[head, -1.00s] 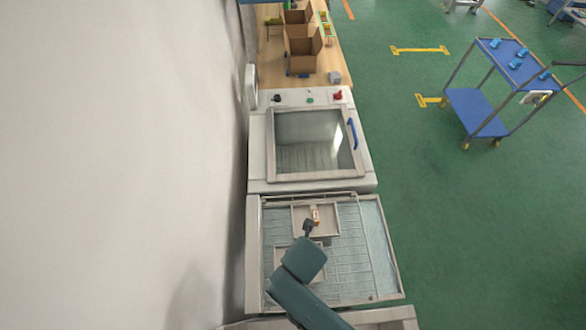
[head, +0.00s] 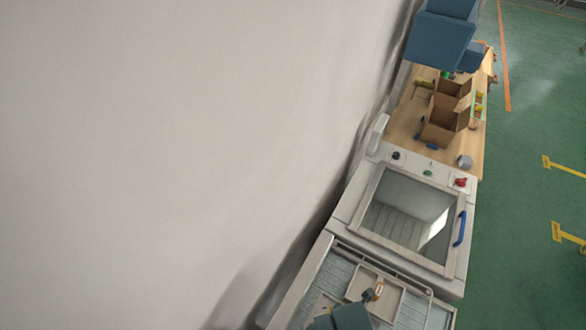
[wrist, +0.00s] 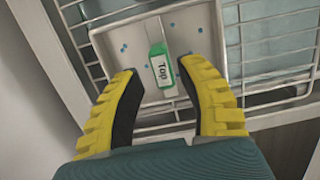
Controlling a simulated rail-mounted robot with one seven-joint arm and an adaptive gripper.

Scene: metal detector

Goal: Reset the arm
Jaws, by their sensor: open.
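My gripper (wrist: 160,77) is open in the wrist view, its two yellow-and-black fingers spread apart. A small white-and-green item (wrist: 160,68) marked "Top" shows between and just beyond the fingertips, with no finger seen closed on it. It appears to lie in a light square tray (wrist: 108,44) with small blue dots. In the head view, my gripper (head: 368,296) is low at the bottom, beside a small orange-and-white item in the tray (head: 402,294). My arm hides part of the area below.
The tray sits on a wire rack (wrist: 265,42). Behind it stands a machine with a glass window (head: 405,215), blue handle (head: 459,228) and buttons. Further back, a wooden table (head: 405,123) bears open cardboard boxes (head: 440,128).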

